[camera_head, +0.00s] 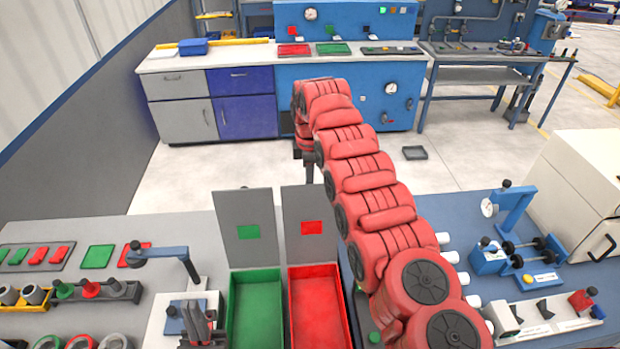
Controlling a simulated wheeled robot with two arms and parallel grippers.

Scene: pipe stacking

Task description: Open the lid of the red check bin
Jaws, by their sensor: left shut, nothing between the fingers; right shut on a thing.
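The red check bin (317,311) is an open-topped red tray at the bottom centre, empty inside where I see it. Its grey lid (296,211) with a red square stands upright behind it, swung open. My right arm reaches in an arch from the bottom right to behind the lid. My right gripper (308,176) points down at the top edge of that lid and is shut on the lid's handle, which it hides. My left gripper (196,318) is shut and empty at the bottom left, beside the green bin, with its fingers pointing up.
A green bin (233,310) stands left of the red one, its grey lid (243,204) also upright. A blue-armed stand (165,254) and holders with rings are further left. Gauges and white pipe ends (443,238) are on the right. A grey tray lies on the floor.

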